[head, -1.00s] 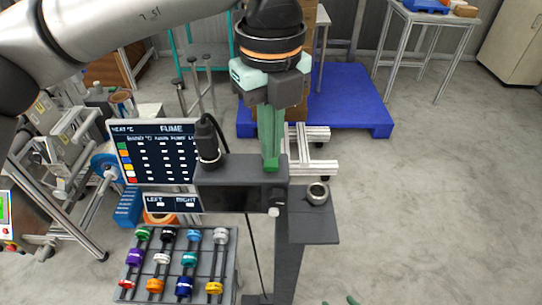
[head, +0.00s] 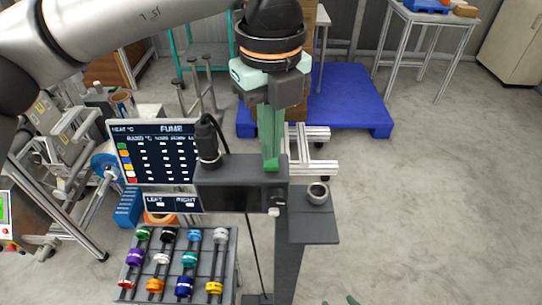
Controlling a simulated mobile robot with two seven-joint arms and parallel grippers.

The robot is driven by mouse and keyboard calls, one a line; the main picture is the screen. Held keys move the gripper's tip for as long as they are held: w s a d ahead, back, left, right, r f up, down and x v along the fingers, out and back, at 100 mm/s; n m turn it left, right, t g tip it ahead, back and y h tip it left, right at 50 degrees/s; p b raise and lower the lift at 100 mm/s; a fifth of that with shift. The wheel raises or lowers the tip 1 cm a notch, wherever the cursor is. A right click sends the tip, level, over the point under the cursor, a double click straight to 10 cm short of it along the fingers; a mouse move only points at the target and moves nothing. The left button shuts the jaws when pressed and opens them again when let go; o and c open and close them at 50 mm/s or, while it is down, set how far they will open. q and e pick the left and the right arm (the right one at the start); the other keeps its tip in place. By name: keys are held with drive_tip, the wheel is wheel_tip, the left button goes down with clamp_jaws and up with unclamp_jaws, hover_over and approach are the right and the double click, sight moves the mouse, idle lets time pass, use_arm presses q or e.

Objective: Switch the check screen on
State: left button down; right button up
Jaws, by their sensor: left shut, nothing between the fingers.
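A lit dark panel (head: 158,150) headed "FUME" stands at the left, with coloured squares and rows of small marks. Below it is a small display (head: 172,203) reading LEFT and RIGHT. I cannot tell which of these is the check screen. A dark grey unit (head: 238,184) on a post stands to their right. My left gripper (head: 271,166) points down with its green fingers shut and empty, its tips at the unit's top edge; I cannot tell whether they touch. Only green tips of my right gripper (head: 340,301) show at the bottom edge.
A grey rack (head: 232,262) with several coloured reels on rods sits at lower left. A small metal ring (head: 317,192) rests on a dark side shelf (head: 314,228). A blue pallet (head: 350,105) lies behind. The floor at right is clear.

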sight(271, 165)
use_arm(q)
drive_tip(key=shift+f+b, duration=0.9)
drive_tip(key=shift+f, duration=0.1)
idle(0.4)
drive_tip(key=shift+r, duration=0.1)
drive_tip(key=shift+r+p, duration=2.35)
drive_tip(key=shift+r, duration=1.15)
drive_tip(key=shift+f, duration=0.1)
